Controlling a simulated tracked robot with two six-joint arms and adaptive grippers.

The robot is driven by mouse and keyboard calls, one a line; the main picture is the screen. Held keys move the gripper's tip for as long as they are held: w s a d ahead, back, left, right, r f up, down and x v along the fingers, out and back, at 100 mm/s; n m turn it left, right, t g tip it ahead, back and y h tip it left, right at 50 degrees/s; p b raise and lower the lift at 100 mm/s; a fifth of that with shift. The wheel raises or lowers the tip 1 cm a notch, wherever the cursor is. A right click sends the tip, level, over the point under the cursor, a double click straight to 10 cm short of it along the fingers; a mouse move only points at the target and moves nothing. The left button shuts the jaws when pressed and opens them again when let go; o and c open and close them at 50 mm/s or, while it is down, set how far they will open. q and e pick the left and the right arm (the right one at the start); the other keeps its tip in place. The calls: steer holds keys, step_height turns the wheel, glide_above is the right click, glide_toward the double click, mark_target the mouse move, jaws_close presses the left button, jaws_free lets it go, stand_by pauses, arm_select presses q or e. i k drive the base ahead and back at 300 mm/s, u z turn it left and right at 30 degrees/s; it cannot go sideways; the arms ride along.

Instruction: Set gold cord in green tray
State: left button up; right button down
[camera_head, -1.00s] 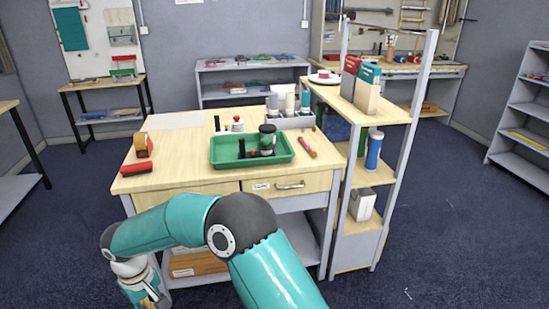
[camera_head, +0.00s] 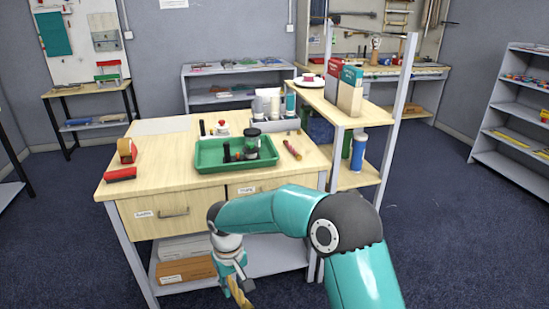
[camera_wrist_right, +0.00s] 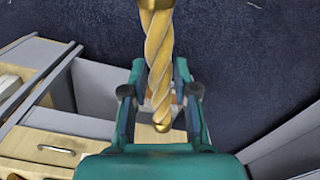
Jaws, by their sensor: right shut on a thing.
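The gold cord (camera_wrist_right: 158,55), a twisted gold length, is held between the fingers of my right gripper (camera_wrist_right: 158,98) in the right wrist view. Its lower end shows between the fingers and its upper end runs out of the frame. In the head view my right gripper (camera_head: 236,279) hangs low in front of the workbench, with part of the gold cord below it. The green tray (camera_head: 210,169) lies on the bench top, above and apart from the gripper. Dark-topped jars or bottles (camera_head: 252,142) stand in it. My left gripper is not in view.
A grey bin with bottles (camera_head: 290,122) stands behind the tray. A shelf unit (camera_head: 345,122) stands close on the right.

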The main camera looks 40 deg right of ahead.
mark_target(208, 160)
steer(key=z, duration=0.3)
steer(key=i, duration=1.1)
steer(key=u, duration=0.05)
